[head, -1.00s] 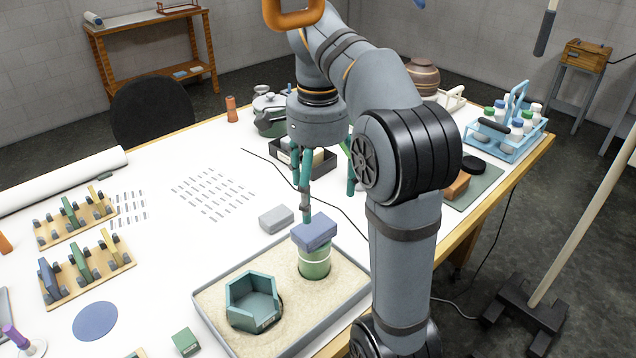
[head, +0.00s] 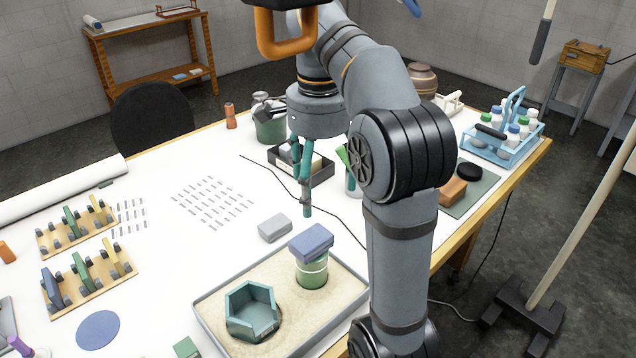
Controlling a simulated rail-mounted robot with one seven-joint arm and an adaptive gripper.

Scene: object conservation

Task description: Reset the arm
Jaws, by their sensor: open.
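My gripper (head: 329,202) hangs pointing down over the white table, with its teal fingers apart and nothing between them. One finger shows clearly at its left; the other is partly hidden behind my arm. It is above and behind a blue block (head: 311,243), apart from it. The blue block rests on a green cylinder (head: 312,272) with a pale band, which stands in a sand tray (head: 208,316). A teal hexagonal open container (head: 252,312) sits in the same sand, left of the cylinder.
A grey block (head: 274,228) lies behind the sand tray. A dark box (head: 318,171) stands behind my gripper, near a green-grey pot (head: 270,125). A blue bottle carrier (head: 505,140) is at the right.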

